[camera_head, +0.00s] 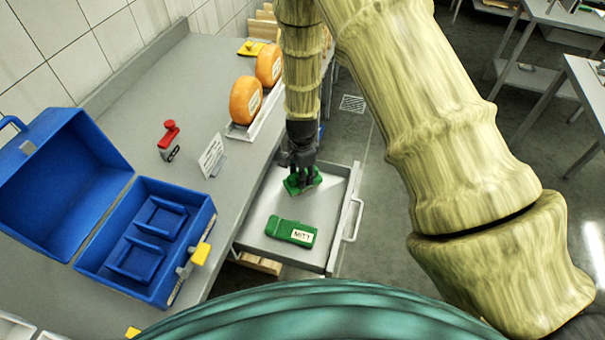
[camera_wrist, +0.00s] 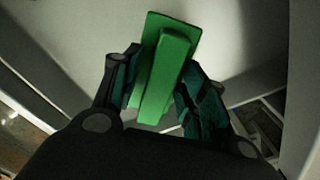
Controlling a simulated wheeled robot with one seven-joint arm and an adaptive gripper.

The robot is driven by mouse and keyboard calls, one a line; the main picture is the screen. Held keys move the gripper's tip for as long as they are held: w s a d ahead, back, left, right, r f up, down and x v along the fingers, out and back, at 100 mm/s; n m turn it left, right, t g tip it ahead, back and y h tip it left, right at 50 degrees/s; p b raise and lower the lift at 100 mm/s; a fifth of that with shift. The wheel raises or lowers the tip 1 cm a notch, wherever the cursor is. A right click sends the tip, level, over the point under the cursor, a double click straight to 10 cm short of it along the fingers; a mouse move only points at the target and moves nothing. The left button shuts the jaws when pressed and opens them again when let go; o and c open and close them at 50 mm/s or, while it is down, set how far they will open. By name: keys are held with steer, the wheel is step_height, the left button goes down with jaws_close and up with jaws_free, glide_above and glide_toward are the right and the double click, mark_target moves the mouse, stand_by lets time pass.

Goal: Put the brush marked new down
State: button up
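My gripper (camera_head: 303,178) points down over the open drawer (camera_head: 268,206). It is shut on a green brush (camera_head: 292,188), low over the drawer floor; I cannot tell whether the brush touches it. In the wrist view the green brush (camera_wrist: 165,72) sits between the two fingers (camera_wrist: 158,88), its long raised part between them. No label shows on it. A second green thing (camera_head: 284,229) with a white label lies in the drawer nearer the front; its lettering looks like "NITT".
Left of the drawer, the grey worktop carries an open blue case (camera_head: 122,285), a small white sign (camera_head: 212,155), a red-handled tool (camera_head: 169,140) and orange cheese wheels (camera_head: 245,99) on a rack. The drawer's handle (camera_head: 354,218) faces right, towards open floor.

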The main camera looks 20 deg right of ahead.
step_height(320, 180, up, 12)
steer(key=b, duration=0.3)
steer(key=shift+r+b, duration=0.15)
steer(key=shift+b, duration=0.25)
stand_by(0.4)
stand_by(0.5)
